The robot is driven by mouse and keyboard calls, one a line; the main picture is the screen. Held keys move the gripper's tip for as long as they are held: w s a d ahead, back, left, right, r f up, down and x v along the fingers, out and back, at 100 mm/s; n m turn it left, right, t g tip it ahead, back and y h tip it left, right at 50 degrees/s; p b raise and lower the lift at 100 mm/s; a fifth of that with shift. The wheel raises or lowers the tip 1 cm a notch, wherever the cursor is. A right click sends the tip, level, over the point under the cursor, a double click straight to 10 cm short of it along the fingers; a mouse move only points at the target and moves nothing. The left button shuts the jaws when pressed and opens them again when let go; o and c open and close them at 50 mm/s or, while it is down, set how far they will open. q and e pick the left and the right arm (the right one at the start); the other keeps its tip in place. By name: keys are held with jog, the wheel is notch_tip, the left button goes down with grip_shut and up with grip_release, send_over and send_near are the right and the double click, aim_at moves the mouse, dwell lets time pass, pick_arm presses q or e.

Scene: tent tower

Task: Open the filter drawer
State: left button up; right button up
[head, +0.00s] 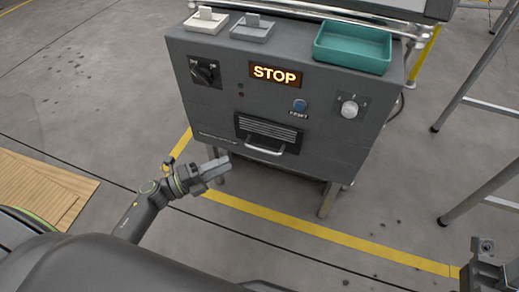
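The filter drawer (270,132) is a dark louvred panel low in the front of a grey cabinet (330,107). Its pale bar handle (264,151) runs along its lower edge. The drawer looks flush with the cabinet front, so it appears closed. My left gripper (222,168) is in front of the cabinet, left of and a little below the handle in the picture, and apart from it. Its fingers point right, and their gap is not clear. My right gripper (484,262) shows only partly at the bottom right corner, far from the drawer; its fingers are not clear.
The cabinet front has a lit STOP sign (274,74), a black rotary switch (205,72), a blue button (299,105) and a white knob (349,108). A teal tray (352,47) sits on top. Metal legs (482,190) stand at right. Floor before the cabinet is clear.

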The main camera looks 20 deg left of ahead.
aim_at(260, 149)
pick_arm(q)
jog(key=b+x, duration=0.1)
jog(key=x, duration=1)
jog(key=shift+w+d, duration=0.2)
jog(key=shift+w, duration=0.1)
jog(key=shift+c, duration=0.3)
grip_shut()
